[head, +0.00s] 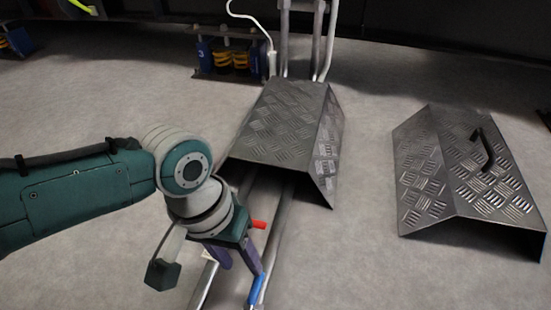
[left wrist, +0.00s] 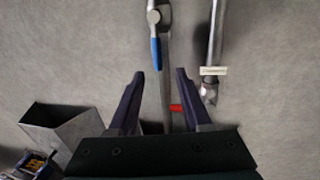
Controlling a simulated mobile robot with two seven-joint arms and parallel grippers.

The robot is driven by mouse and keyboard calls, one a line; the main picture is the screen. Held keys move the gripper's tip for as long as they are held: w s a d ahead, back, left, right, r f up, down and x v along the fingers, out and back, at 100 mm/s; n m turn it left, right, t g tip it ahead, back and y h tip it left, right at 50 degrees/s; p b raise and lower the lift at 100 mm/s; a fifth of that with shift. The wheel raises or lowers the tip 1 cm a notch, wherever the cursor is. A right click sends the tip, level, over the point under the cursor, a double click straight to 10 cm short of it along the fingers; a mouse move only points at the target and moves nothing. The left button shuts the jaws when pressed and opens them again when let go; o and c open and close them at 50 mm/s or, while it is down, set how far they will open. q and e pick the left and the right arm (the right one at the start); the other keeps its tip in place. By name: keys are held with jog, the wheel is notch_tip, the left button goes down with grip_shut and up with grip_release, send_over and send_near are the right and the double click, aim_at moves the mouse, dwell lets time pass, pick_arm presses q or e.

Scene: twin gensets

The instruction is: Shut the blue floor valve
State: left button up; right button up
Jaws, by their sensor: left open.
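The blue floor valve's lever (head: 256,289) shows at the bottom of the head view, beside a floor pipe. In the left wrist view the blue lever (left wrist: 156,51) runs roughly along the pipe from a metal valve body (left wrist: 153,16). My left gripper (head: 236,268) is open and points down over the pipes. In the left wrist view its fingertips (left wrist: 160,72) stand apart on either side of the pipe line, with the lever's end near the gap between them. Nothing is held. Contact with the lever cannot be told. My right gripper is not in view.
A red handle (head: 258,224) sits close beside my left gripper. A tread-plate cover (head: 285,125) lies over the pipes behind it. Another cover with a handle (head: 465,175) lies at the right. A blue unit with yellow springs (head: 230,58) stands behind. Bare floor surrounds these.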

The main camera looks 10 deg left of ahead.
aim_at(256, 282)
pick_arm(q)
jog(key=f+b, duration=0.1)
jog(key=f, duration=0.1)
jog(key=d+f+b, duration=0.1)
jog(key=f+b, duration=0.3)
jog(key=shift+w+d+f, duration=0.15)
jog(key=shift+d+f, duration=0.05)
jog(key=shift+d, duration=0.2)
jog(key=shift+f+b, duration=0.35)
jog(key=shift+b, duration=0.1)
jog(key=shift+r, duration=0.1)
jog(key=c, duration=0.3)
grip_shut()
